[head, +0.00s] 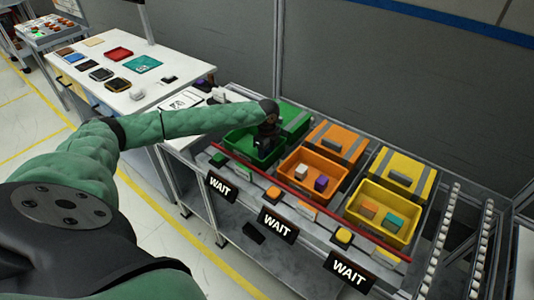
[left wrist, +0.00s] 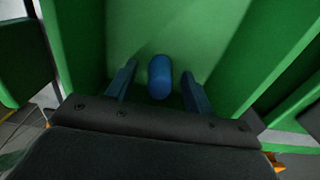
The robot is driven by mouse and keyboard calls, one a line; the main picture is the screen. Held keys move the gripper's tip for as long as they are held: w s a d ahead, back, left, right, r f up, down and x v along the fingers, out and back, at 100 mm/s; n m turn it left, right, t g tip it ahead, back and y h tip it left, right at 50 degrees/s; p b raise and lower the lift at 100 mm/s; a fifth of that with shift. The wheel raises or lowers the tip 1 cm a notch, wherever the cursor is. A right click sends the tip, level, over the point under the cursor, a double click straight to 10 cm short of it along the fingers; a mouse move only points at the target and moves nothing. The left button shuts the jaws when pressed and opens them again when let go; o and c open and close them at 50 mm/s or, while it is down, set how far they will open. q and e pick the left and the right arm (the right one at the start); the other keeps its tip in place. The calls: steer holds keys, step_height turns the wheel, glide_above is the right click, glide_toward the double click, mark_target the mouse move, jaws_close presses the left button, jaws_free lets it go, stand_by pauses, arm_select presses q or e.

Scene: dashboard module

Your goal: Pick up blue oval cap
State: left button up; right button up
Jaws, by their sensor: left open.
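The blue oval cap (left wrist: 160,77) lies in the green bin (left wrist: 230,35), seen in the left wrist view. My left gripper (left wrist: 158,85) is open, with one finger on each side of the cap. A small gap shows between the cap and each finger. In the head view my left arm reaches from the left, and my left gripper (head: 266,142) points down into the green bin (head: 238,140). The cap is hidden there behind the gripper and bin wall. My right gripper is not in view.
An orange bin (head: 292,180) and a yellow bin (head: 364,223) with small blocks stand to the right. A red rail (head: 285,184) runs along their front, with several black WAIT signs (head: 277,227) below. A white table (head: 130,102) stands at the left.

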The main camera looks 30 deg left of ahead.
arm_select(q)
steer(key=shift+f, duration=0.15)
steer(key=c, duration=1.1)
steer(key=shift+o, duration=0.2)
